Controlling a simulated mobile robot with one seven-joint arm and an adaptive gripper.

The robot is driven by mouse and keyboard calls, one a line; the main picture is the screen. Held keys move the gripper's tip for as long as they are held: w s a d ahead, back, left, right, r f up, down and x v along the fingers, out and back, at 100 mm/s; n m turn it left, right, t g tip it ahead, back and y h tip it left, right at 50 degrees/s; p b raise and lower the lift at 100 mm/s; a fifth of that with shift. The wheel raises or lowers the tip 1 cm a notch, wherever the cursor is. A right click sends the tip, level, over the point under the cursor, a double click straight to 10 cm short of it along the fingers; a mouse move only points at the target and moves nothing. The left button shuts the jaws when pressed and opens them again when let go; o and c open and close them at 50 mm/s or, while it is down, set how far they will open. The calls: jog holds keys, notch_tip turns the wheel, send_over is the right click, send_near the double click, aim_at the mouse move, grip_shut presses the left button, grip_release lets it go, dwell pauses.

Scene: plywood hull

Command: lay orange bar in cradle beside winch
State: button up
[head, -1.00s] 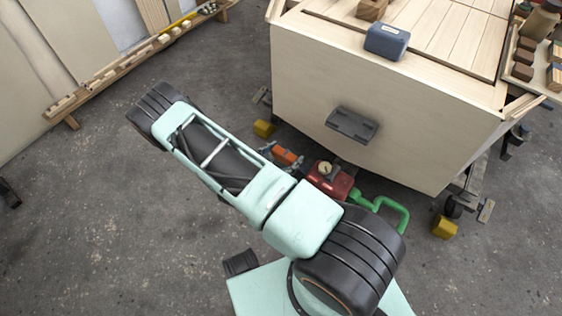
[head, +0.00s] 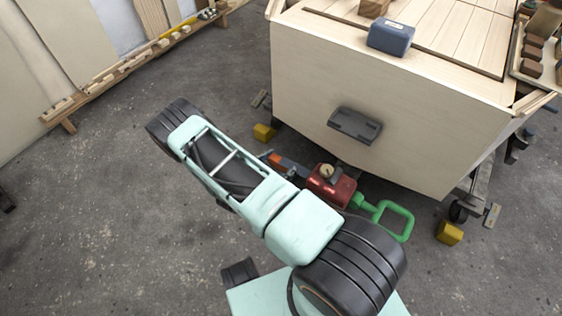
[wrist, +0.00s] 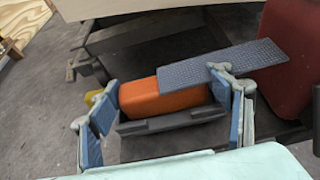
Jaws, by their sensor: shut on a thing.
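The orange bar (wrist: 160,97) lies between the two blue-padded fingers of my gripper (wrist: 165,115), which is shut on it; in the head view only a small part of the bar (head: 277,160) shows past my arm. A dark grey channel-like piece (wrist: 170,124), apparently the cradle, shows just under and in front of the bar; I cannot tell whether the bar rests in it. A grey textured plate (wrist: 222,64) crosses above the bar's right end, by the right finger. The red winch (head: 331,187), with a round gauge, stands right of the gripper; its red side fills the wrist view's upper right (wrist: 292,50).
A green handle (head: 390,216) sticks out right of the winch. The plywood hull (head: 390,110) rises just behind, with a dark handle (head: 355,125) on its face. Yellow blocks (head: 264,132) sit by the hull's base. The floor to the left is open.

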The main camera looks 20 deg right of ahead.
jog(key=o, duration=1.3)
jog(key=shift+r+p, duration=0.25)
jog(key=shift+p, duration=0.1)
jog(key=p+v, duration=0.2)
jog(key=v, duration=0.9)
jog(key=shift+s+a+p, duration=0.2)
jog(key=shift+a+p, duration=0.2)
